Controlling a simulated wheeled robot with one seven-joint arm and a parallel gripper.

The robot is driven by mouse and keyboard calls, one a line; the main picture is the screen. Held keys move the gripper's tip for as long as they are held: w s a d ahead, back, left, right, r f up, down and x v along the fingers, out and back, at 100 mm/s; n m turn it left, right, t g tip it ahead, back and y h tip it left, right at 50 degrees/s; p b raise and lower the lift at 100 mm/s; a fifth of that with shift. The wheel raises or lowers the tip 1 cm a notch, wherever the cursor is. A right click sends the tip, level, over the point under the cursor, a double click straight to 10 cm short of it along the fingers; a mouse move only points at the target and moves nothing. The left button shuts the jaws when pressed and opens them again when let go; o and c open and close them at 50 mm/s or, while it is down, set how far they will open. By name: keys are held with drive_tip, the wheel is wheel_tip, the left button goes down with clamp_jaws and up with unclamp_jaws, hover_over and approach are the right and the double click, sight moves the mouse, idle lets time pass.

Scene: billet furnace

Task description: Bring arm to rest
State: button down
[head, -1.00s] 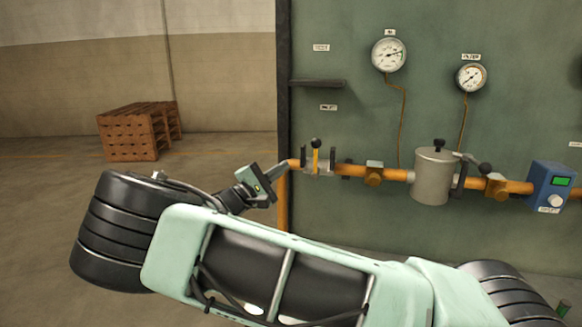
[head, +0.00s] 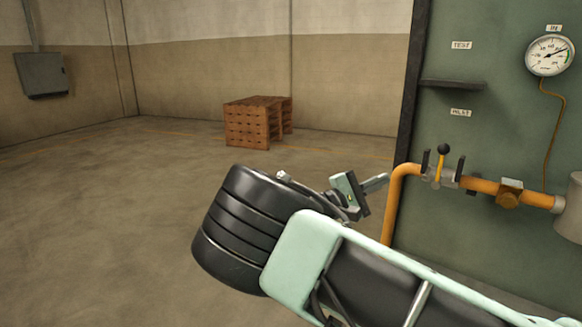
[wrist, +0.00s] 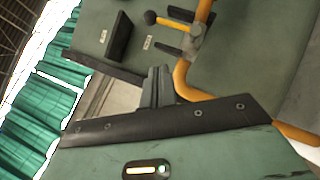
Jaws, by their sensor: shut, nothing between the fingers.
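My gripper (head: 376,183) shows in the head view at the end of my folded arm, just left of the green panel's edge. Its fingers are shut with nothing between them. It also shows in the wrist view (wrist: 158,75), fingers together, with the panel and orange pipe beyond. The gripper appears apart from the pipe, though the gap is hard to judge. My arm crosses the lower part of the head view and hides part of the panel's foot.
The green panel (head: 480,130) carries a dark shelf (head: 453,84), a gauge (head: 550,55) and an orange pipe (head: 400,195) with a yellow-handled valve (head: 441,165). Wooden pallets (head: 250,122) stand on the floor behind. A grey wall box (head: 42,75) hangs far left. Open floor lies left.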

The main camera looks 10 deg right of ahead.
drive_tip(key=s+a+f+g+y, duration=0.3)
drive_tip(key=s+f+g+y, duration=0.1)
drive_tip(key=s+f+y, duration=0.8)
drive_tip(key=s+a+r+t+y, duration=0.1)
drive_tip(key=s+a+r+y, duration=0.2)
drive_tip(key=s+a, duration=0.6)
drive_tip(key=s+a+r+n+y, duration=0.1)
drive_tip(key=s+a+r+y, duration=0.3)
drive_tip(key=s+a, duration=0.5)
drive_tip(key=s+y, duration=0.2)
drive_tip(key=s, duration=0.3)
drive_tip(key=shift+t+y, duration=0.4)
